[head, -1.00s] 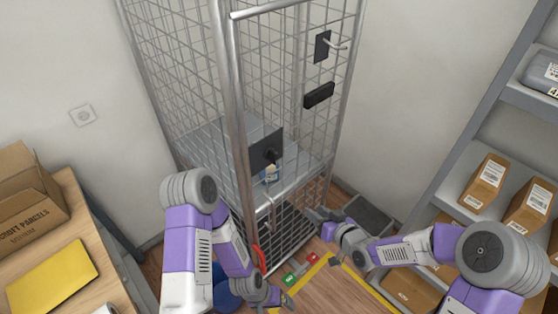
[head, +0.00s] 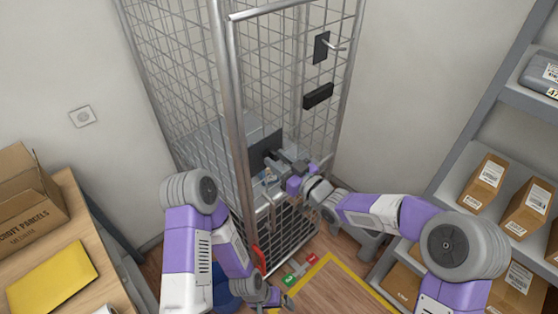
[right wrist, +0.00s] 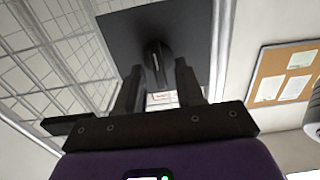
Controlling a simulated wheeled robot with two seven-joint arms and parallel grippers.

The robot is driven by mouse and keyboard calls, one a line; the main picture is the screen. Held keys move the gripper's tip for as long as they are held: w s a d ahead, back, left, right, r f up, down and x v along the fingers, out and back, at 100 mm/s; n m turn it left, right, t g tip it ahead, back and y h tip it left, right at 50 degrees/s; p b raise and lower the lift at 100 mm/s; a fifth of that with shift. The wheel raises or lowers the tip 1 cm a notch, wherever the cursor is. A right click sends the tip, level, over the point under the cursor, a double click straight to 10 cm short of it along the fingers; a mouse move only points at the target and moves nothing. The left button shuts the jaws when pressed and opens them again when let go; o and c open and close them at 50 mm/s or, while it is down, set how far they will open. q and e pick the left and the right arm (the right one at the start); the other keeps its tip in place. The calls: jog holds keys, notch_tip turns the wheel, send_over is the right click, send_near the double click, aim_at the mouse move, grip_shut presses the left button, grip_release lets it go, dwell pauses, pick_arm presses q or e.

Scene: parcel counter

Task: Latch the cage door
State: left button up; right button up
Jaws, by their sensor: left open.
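The wire cage door (head: 318,120) is the mesh panel on the front right of a tall metal cage. A dark latch plate (head: 263,142) with a black knob is at its left edge; both the plate (right wrist: 120,35) and the knob (right wrist: 154,62) show in the right wrist view. My right gripper (head: 277,162) is open just in front of the knob. In the right wrist view its two fingers (right wrist: 158,85) stand either side of the knob's lower end, with gaps visible. My left gripper (head: 277,297) is open and low near the floor, away from the latch.
A black handle block (head: 318,96) and a hooked bracket (head: 321,47) are higher on the door. A parcel shelf (head: 470,190) is at right, a wooden table (head: 95,235) at left.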

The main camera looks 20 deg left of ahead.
grip_shut()
